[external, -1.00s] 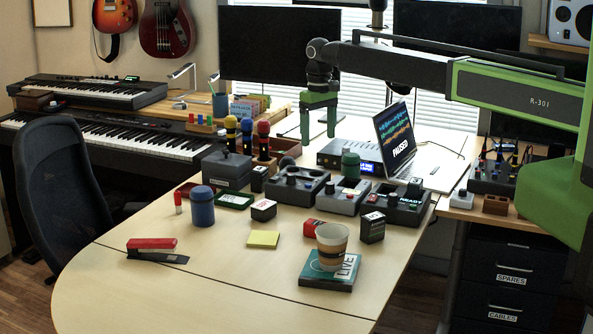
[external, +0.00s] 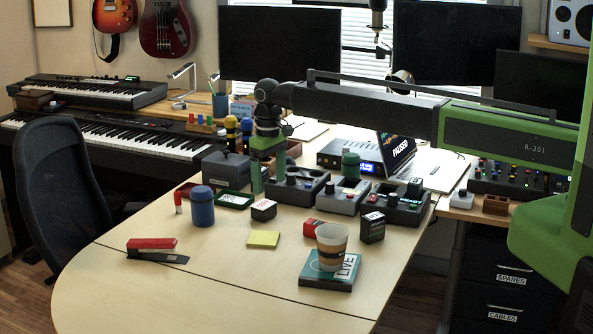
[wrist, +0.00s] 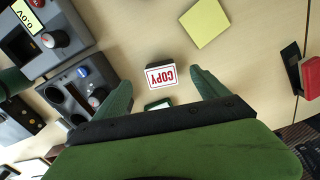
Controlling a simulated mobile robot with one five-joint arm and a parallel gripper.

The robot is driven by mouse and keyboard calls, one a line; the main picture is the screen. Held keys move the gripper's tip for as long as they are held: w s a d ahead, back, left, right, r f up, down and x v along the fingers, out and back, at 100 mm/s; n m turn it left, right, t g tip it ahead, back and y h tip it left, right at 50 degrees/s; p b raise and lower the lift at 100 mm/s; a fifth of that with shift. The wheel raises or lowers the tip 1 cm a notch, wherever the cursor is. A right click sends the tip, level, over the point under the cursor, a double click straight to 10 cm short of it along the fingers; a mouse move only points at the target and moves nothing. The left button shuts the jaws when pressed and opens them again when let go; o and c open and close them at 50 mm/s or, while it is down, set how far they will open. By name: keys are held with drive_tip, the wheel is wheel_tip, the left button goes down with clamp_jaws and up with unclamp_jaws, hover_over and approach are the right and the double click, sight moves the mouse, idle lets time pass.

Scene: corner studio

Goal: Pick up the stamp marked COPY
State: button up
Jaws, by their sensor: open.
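The stamp marked COPY (wrist: 161,77) shows in the wrist view as a small dark block with a white top and red letters. It lies between and beyond my open fingertips. In the external view the stamp (external: 263,210) stands on the table behind the yellow note. My gripper (external: 268,183) is open and points down, above and behind the stamp, apart from it. In the wrist view my gripper (wrist: 160,82) has its two green fingers on either side of the stamp, with nothing held.
A yellow note (external: 263,239) lies in front of the stamp. A green-edged pad (external: 234,200) and a blue jar (external: 202,206) are to its left. Grey control boxes (external: 298,187) stand behind right. A cup (external: 332,247) stands on a book.

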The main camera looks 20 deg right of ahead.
sight(268, 206)
drive_tip(key=f+b, duration=0.2)
drive_tip(key=f, duration=0.1)
drive_tip(key=f+b, duration=0.5)
drive_tip(key=f, duration=0.1)
drive_tip(key=shift+w+f+b, duration=0.2)
drive_tip(key=shift+w+b, duration=0.05)
drive_tip(key=shift+b, duration=0.1)
drive_tip(key=shift+r, duration=0.2)
drive_tip(key=shift+c, duration=0.3)
drive_tip(key=c, duration=1.4)
